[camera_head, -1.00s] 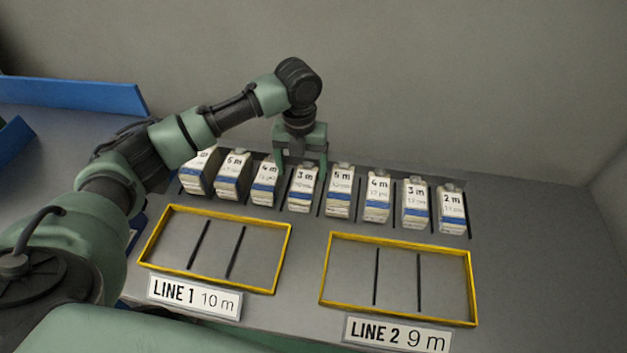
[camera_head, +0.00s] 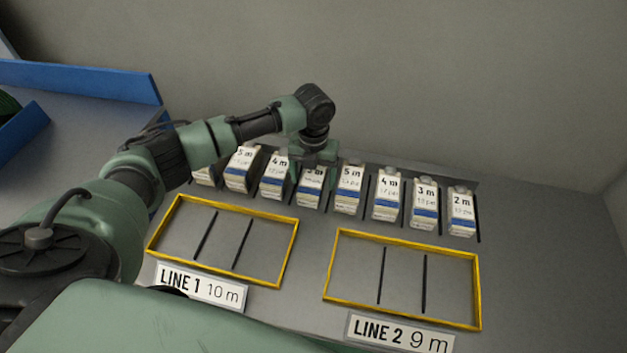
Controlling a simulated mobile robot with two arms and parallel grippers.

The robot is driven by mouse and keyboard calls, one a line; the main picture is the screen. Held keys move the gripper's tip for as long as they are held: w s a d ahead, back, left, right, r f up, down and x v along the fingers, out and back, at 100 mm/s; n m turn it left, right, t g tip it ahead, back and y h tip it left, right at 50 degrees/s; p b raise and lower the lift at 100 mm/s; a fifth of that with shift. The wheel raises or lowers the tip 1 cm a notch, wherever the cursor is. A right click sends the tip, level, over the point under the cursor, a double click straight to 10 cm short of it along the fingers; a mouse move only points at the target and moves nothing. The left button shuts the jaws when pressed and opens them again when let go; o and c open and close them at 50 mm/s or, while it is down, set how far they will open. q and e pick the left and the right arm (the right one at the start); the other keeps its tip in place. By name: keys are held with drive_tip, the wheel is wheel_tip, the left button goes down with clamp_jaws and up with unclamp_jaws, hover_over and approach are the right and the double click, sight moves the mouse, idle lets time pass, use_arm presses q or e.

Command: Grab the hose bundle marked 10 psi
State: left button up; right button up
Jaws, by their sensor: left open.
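Several white hose bundles with blue bands stand in a row in slots, with length labels on their faces. The smaller psi text is too small to read, so I cannot tell which is marked 10 psi. My left gripper (camera_head: 312,166) is open and low over the 3 m bundle (camera_head: 310,190) near the middle of the row, hiding its top. Beside that bundle are a 4 m bundle (camera_head: 274,178) on the left and a 5 m bundle (camera_head: 348,190) on the right. The leftmost bundle (camera_head: 204,175) is partly hidden by my arm. My right gripper is not in view.
Two empty yellow-framed trays lie in front of the row, marked LINE 1 10 m (camera_head: 200,287) and LINE 2 9 m (camera_head: 400,335). Blue-walled bins (camera_head: 80,80) are at the left. Neighbouring bundles stand close to the gripper. A grey wall rises behind the table.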

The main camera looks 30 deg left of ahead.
use_arm(q)
clamp_jaws()
